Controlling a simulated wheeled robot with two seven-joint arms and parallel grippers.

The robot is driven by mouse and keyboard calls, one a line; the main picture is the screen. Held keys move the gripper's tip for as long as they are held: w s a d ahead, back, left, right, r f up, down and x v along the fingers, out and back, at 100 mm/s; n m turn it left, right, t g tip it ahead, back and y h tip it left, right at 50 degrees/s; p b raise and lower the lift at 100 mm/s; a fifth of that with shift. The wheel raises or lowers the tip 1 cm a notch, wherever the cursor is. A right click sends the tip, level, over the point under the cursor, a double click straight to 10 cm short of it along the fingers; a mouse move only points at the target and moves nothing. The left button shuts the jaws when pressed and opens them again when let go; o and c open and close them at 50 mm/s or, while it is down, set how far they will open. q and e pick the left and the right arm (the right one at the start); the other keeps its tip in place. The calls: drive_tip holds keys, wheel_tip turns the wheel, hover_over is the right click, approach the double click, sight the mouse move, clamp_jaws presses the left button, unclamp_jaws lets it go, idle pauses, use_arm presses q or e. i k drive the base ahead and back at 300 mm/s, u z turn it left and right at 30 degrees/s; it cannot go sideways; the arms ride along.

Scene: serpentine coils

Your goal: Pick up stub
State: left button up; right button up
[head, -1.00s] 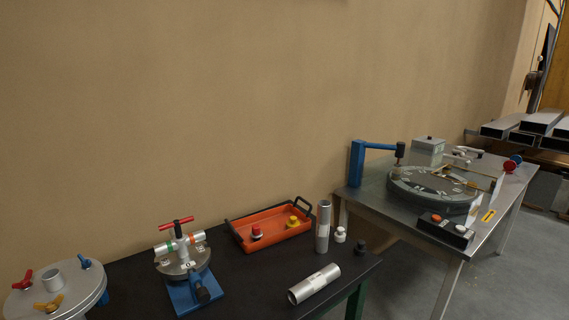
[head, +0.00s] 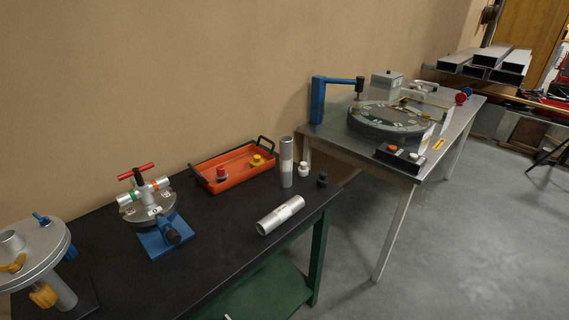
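Which thing is the stub is not marked. Two silver tubes that could be it are on the black table. One tube (head: 287,163) stands upright near the table's back right, with a pale label on its side. The other tube (head: 280,215) lies on its side in front of it, its open dark end facing lower left. Neither of my grippers shows in the head view.
An orange tray (head: 234,179) holds a red and a yellow knobbed piece. A blue-based fixture (head: 158,236) and a round silver plate (head: 36,246) stand left. White (head: 303,169) and black (head: 322,181) pieces sit by the upright tube. A steel table (head: 352,152) carries a dial.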

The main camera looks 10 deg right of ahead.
sight(286, 163)
drive_tip(key=u, duration=2.5)
drive_tip(key=k, duration=1.1)
drive_tip(key=z, duration=1.25)
drive_tip(key=i, duration=0.5)
